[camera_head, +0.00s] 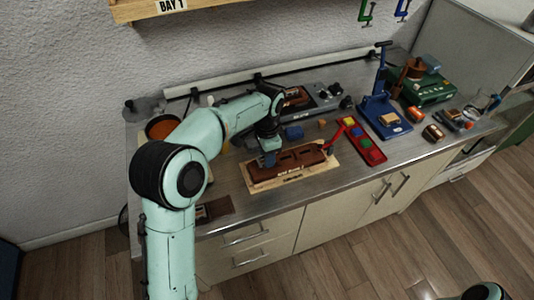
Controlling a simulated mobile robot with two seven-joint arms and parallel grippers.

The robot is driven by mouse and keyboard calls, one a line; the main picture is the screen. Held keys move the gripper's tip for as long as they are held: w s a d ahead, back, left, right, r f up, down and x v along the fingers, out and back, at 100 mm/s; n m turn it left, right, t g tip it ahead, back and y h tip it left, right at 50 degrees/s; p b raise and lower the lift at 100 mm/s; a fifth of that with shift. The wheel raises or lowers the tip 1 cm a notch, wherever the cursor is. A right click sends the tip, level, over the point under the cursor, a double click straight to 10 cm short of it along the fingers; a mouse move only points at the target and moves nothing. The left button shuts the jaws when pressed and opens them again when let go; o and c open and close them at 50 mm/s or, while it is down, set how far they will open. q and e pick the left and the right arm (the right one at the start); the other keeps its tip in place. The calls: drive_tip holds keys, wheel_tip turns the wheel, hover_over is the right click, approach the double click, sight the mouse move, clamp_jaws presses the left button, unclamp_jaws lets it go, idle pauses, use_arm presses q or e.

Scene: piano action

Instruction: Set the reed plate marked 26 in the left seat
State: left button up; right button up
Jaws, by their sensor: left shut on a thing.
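A long brown wooden block (298,163) with recessed seats and a label on its front lies on a pale board (293,179) near the bench's front edge. My left gripper (269,161) points down at the left end of this block, over its left seat. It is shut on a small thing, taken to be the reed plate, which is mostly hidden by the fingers. The mark 26 cannot be read, and I cannot tell whether the plate touches the seat. My right gripper is out of view.
A red tray (372,154) with coloured pieces lies just right of the block. A blue press (383,117) and a green machine (432,91) stand farther right. A grey fixture (321,99) is behind. A dark brown piece (219,208) lies at the front left.

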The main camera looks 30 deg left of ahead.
use_arm(q)
drive_tip(key=shift+f, duration=0.5)
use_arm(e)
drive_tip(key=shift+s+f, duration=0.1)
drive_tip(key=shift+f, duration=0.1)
use_arm(q)
drive_tip(key=o, duration=1.1)
drive_tip(key=shift+r, duration=0.1)
wheel_tip(320, 180, up, 13)
drive_tip(key=shift+r+p, duration=0.1)
drive_tip(key=shift+p, duration=1)
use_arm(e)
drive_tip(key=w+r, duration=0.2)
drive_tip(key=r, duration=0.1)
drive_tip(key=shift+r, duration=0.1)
